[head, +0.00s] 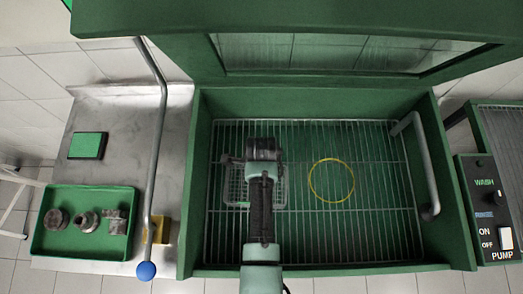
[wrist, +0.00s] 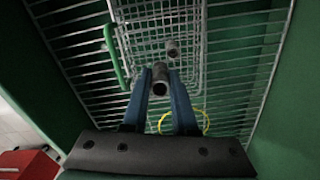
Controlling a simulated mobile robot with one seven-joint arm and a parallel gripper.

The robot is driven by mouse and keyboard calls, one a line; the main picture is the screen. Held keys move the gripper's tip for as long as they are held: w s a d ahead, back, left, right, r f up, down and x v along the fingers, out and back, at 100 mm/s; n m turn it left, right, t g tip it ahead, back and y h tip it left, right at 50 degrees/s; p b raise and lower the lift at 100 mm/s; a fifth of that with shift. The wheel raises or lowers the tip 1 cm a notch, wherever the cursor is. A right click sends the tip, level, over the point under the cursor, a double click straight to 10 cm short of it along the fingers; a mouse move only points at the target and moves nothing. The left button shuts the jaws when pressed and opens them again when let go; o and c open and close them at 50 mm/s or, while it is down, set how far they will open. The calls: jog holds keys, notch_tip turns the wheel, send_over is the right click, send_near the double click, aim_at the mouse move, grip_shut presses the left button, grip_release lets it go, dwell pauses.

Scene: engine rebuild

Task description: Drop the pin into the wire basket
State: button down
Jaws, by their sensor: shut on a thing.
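My gripper (wrist: 161,76) is shut on a grey hollow pin (wrist: 160,88), held between its two blue fingers with one open end facing the wrist camera. The wire basket (wrist: 205,35), with a green handle on one side, lies beyond the fingertips in the wrist view. In the head view the basket (head: 233,196) sits on the washer's rack, partly hidden under my gripper (head: 263,150). A small grey cylinder (wrist: 172,47) appears inside the basket. The head view hides the fingers and the held pin.
The wire rack (head: 370,220) fills the green washer tub, with a yellow ring (head: 331,180) right of the basket. The tub walls and raised lid (head: 350,20) bound the space. A green tray (head: 88,244) with metal parts stands left; a control panel (head: 487,205) is right.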

jog(key=shift+f, duration=0.45)
jog(key=c, duration=0.6)
grip_release()
jog(key=shift+r, duration=0.1)
notch_tip(320, 180, up, 13)
jog(key=shift+f, duration=0.1)
jog(key=shift+s, duration=0.1)
